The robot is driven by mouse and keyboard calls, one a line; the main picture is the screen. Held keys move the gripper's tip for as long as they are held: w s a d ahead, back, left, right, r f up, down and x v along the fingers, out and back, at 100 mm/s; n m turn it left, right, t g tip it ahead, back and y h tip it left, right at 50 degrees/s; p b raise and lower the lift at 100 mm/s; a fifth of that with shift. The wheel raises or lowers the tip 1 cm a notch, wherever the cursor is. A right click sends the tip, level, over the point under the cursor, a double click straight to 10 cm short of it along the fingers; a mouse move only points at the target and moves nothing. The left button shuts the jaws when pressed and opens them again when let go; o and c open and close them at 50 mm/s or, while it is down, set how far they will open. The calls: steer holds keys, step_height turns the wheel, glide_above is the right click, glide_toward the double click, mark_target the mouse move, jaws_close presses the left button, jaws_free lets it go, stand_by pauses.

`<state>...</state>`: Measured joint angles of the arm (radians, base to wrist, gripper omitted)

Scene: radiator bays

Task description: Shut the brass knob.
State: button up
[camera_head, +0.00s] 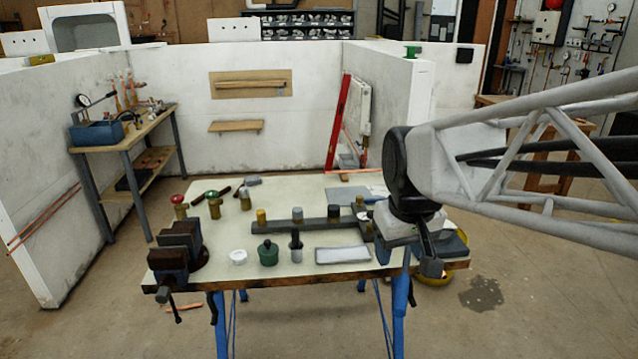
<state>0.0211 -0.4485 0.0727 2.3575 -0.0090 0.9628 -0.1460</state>
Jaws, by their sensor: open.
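A brass-coloured knob (261,217) stands upright on the left end of a long dark bar (279,229) on the workbench. Two darker grey knobs (297,215) stand further right on the same bar. Another brass-coloured top (360,203) shows near the bar's right end, close to my arm. How far each knob is turned is too small to tell. My gripper (424,254) points down at the bench's right edge, well right of the left brass knob. It is open, and I see nothing held in it. My wrist hides part of the bench's right side.
A vise (178,255) is at the bench's left front. Red-topped (179,205) and green-topped (213,203) valves stand behind it. A white jar (238,257), a green pot (267,252) and a pale tray (342,254) line the front. White partition walls enclose the back.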

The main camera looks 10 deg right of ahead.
steer(key=w+d+r+n, duration=0.1)
steer(key=w+r+n, duration=0.15)
steer(key=w, duration=1.45)
steer(key=n+g, duration=0.2)
steer(key=n, duration=0.5)
glide_above(360, 196)
steer(key=f, duration=1.2)
steer(key=s+f, duration=0.1)
steer(key=f, duration=0.6)
steer(key=shift+a+f, duration=0.1)
steer(key=shift+w+f, duration=0.3)
steer(key=shift+w, duration=0.1)
steer(key=shift+f, duration=0.1)
steer(key=shift+f, duration=3.8)
steer(key=c, duration=0.9)
